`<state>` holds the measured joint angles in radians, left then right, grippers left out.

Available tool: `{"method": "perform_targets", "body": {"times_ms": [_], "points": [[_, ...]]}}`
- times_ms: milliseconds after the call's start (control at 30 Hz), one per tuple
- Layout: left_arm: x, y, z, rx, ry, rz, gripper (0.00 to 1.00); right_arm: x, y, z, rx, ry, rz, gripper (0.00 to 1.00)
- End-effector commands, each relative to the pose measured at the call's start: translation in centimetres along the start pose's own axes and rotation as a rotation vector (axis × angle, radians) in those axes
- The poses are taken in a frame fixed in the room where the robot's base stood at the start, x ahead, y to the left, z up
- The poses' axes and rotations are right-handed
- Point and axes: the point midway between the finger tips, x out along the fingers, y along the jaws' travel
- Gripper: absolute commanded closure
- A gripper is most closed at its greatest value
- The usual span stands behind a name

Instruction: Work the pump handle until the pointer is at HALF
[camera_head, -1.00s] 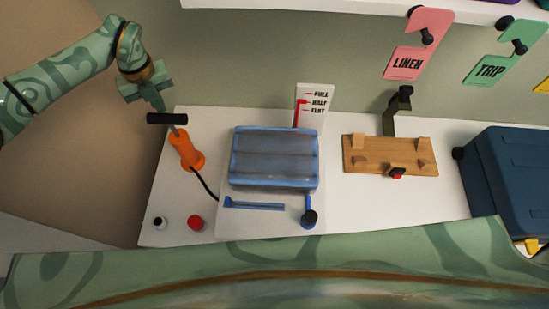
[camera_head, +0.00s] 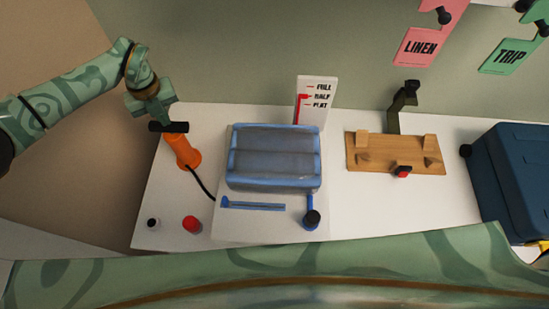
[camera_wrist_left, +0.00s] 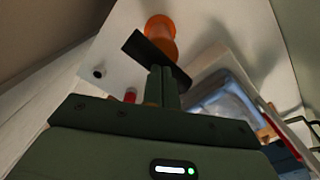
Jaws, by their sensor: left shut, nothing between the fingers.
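The orange pump (camera_head: 183,152) stands at the left of the white shelf, with a black crossbar handle (camera_head: 169,127) low, close to its body. My left gripper (camera_head: 163,117) is shut and empty, its fingertips on or just above the handle. In the left wrist view the shut fingers (camera_wrist_left: 163,85) overlap the black handle (camera_wrist_left: 155,58), with the orange pump (camera_wrist_left: 161,32) beyond. The white gauge card (camera_head: 316,100) reads FULL, HALF and FLAT from top to bottom. Its red pointer (camera_head: 301,97) appears level with HALF. My right gripper is out of view.
A clear blue-edged bag (camera_head: 274,158) lies right of the pump, joined by a black hose. A red button (camera_head: 192,224) and a small black-and-white knob (camera_head: 153,223) sit in front. A wooden board (camera_head: 395,153) and a dark blue case (camera_head: 512,175) are at right.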

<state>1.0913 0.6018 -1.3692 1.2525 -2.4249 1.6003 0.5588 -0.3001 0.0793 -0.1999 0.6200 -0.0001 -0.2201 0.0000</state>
Motion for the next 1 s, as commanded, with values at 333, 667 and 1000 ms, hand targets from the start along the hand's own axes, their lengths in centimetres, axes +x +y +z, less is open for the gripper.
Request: {"method": "perform_targets", "body": {"times_ms": [333, 667, 1000], "points": [[-3.9, 0.0, 0.0, -0.001, -0.002, 0.000, 1.00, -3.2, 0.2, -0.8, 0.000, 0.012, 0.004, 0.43], [-8.3, 0.0, 0.0, -0.001, -0.001, 0.000, 1.00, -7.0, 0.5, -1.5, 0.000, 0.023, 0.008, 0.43], [-8.1, 0.0, 0.0, -0.001, 0.001, 0.000, 1.00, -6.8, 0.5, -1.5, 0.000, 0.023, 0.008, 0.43]]}}
